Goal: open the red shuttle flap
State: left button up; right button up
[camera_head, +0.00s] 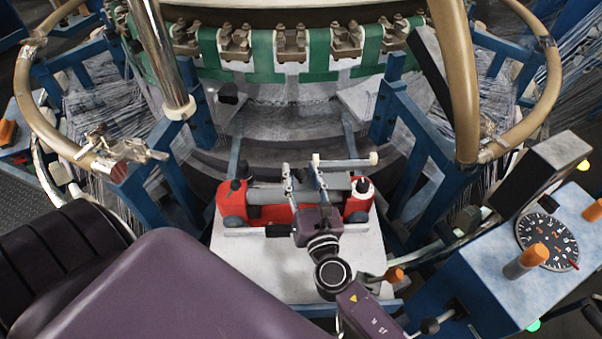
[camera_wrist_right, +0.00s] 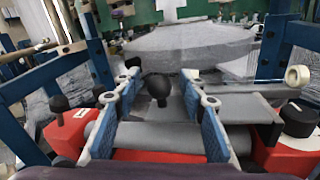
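The red shuttle (camera_head: 270,214) lies on a pale plate at the front of the loom. It has red end blocks with black knobs and a grey cylinder (camera_wrist_right: 160,137) along its middle. A flat grey plate with a pale rod and round end (camera_head: 345,161) shows at its back; I cannot tell whether this is the flap. My right gripper (camera_head: 303,175) is over the middle of the shuttle, its fingers apart. In the right wrist view the fingers (camera_wrist_right: 163,92) stand open above the cylinder, with a black knob (camera_wrist_right: 158,86) visible between them. My left gripper is not in view.
A bright metal post (camera_head: 160,55) and a tan curved tube (camera_head: 455,80) rise on either side. Blue frame bars (camera_head: 420,125) flank the shuttle. A blue control box (camera_head: 485,270) with a dial and orange knobs stands at the right.

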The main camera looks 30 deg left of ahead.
jog(key=c, duration=0.7)
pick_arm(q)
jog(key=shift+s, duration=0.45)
pick_arm(e)
grip_shut()
